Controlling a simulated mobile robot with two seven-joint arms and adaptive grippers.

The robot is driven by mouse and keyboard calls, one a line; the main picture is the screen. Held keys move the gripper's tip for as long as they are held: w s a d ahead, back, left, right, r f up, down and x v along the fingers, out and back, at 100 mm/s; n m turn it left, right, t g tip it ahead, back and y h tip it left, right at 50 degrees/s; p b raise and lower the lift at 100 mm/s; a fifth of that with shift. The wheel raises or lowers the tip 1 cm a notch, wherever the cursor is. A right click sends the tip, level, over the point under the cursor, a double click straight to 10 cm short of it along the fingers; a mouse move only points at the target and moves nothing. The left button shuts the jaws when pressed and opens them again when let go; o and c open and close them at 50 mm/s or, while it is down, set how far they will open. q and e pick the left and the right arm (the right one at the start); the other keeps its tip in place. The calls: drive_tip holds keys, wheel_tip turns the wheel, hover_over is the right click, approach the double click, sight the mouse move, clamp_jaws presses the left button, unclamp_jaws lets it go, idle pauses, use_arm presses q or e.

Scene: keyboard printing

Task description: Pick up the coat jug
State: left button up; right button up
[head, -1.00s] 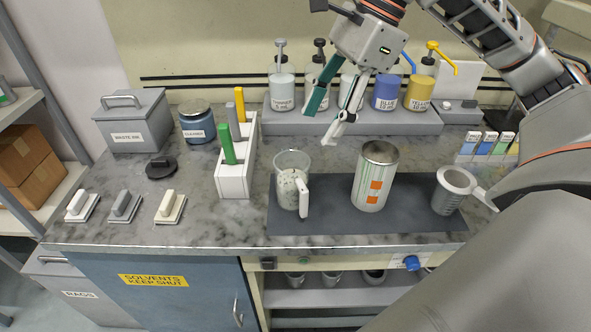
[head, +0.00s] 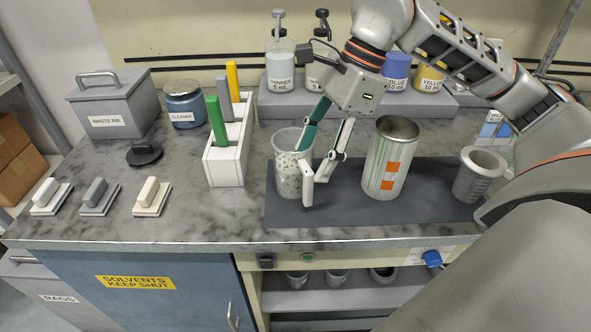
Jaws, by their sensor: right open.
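The jug (head: 287,178), which I take to be the coat jug, is a clear speckled vessel with a white handle (head: 307,187) facing front right. It stands upright at the left end of the dark mat (head: 345,209). My right gripper (head: 314,160) is open and reaches down from above. Its teal finger overlaps the jug's right rim in the picture, and its pale finger is to the right of the handle. I cannot tell whether either finger touches the jug. My left gripper is not in view.
A tall metal can (head: 388,165) with orange squares stands close right of my gripper. A grey cup (head: 480,174) is farther right. A white rack (head: 228,165) with coloured handles stands left of the jug. Pump bottles line the back shelf (head: 300,105).

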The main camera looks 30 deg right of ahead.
drive_tip(key=x, duration=0.2)
drive_tip(key=shift+a+f, duration=0.1)
drive_tip(key=shift+f, duration=0.25)
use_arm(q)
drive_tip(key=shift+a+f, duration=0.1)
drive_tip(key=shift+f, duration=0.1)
use_arm(e)
drive_tip(key=shift+r, duration=0.1)
clamp_jaws()
drive_tip(key=shift+r, duration=0.1)
drive_tip(key=shift+r, duration=0.6)
use_arm(q)
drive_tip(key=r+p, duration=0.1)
drive_tip(key=p, duration=0.1)
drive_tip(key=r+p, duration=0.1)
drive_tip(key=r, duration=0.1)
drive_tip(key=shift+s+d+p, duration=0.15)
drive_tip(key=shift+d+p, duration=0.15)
drive_tip(key=shift+p, duration=0.1)
use_arm(e)
wheel_tip(320, 180, up, 19)
drive_tip(key=shift+f, duration=0.2)
